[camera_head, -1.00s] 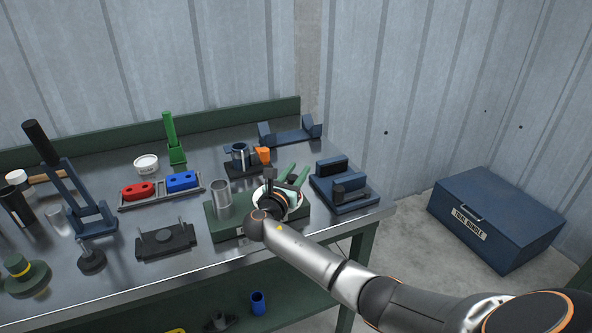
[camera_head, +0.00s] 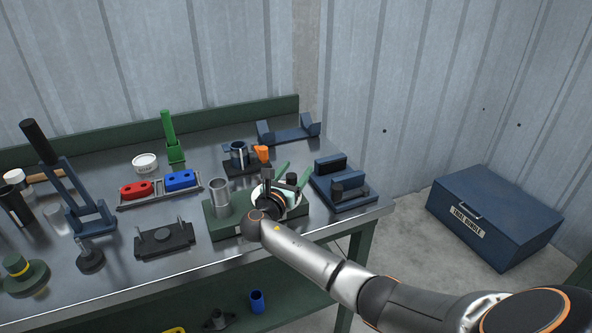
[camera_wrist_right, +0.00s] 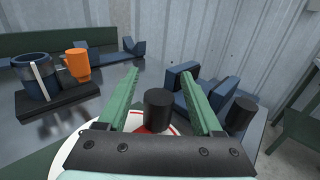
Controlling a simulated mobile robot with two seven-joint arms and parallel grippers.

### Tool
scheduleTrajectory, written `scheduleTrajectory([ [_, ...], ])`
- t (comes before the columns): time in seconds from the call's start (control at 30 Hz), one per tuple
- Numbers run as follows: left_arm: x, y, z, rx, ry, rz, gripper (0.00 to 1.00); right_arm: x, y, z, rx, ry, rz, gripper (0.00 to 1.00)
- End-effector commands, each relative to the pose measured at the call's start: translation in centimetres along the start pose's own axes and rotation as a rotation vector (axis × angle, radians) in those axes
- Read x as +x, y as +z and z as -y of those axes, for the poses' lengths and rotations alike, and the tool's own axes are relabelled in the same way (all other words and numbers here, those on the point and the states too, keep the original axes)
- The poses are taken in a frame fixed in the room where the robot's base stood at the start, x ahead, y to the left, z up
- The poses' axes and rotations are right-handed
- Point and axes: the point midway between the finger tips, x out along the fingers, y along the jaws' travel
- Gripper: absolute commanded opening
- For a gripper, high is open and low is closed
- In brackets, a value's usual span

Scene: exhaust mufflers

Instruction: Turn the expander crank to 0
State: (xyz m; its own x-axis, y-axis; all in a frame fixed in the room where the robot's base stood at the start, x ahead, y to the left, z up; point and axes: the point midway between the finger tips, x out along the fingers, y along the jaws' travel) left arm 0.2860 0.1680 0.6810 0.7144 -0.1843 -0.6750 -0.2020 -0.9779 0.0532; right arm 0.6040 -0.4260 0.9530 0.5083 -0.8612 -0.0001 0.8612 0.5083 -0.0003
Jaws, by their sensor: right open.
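The expander has a green base (camera_head: 222,226) with an upright metal cylinder (camera_head: 220,192) on its left and a white dial with a red mark (camera_wrist_right: 140,127) on its right. The crank's black knob (camera_wrist_right: 157,109) stands up over the dial and also shows in the head view (camera_head: 292,178). My right gripper (camera_wrist_right: 168,85) is open, its two green fingers on either side of the knob with a gap on each side. The gripper body hides most of the dial and the crank arm, so the dial reading cannot be read. My left gripper is not in view.
A blue clamp block (camera_head: 345,190) with a black knob sits just right of the expander. A black-based holder with an orange part (camera_head: 261,153) is behind it. A black fixture (camera_head: 164,240) is to the left. A blue tool chest (camera_head: 495,220) stands on the floor.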

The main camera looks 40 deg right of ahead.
Motion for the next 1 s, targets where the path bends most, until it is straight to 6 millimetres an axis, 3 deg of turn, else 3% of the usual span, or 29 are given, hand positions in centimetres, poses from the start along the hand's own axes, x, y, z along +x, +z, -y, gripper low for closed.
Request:
scheduleTrajectory([
  [0.5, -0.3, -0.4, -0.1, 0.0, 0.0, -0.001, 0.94, -10.1, -0.1, -0.1, 0.0, 0.003, -0.003, 0.67],
  [0.7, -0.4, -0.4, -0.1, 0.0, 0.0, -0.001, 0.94, -11.8, 0.0, 0.0, 0.0, 0.002, -0.002, 0.67],
  [1.0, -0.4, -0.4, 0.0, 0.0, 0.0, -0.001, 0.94, -11.9, 0.0, 0.0, 0.0, 0.001, -0.001, 0.67],
])
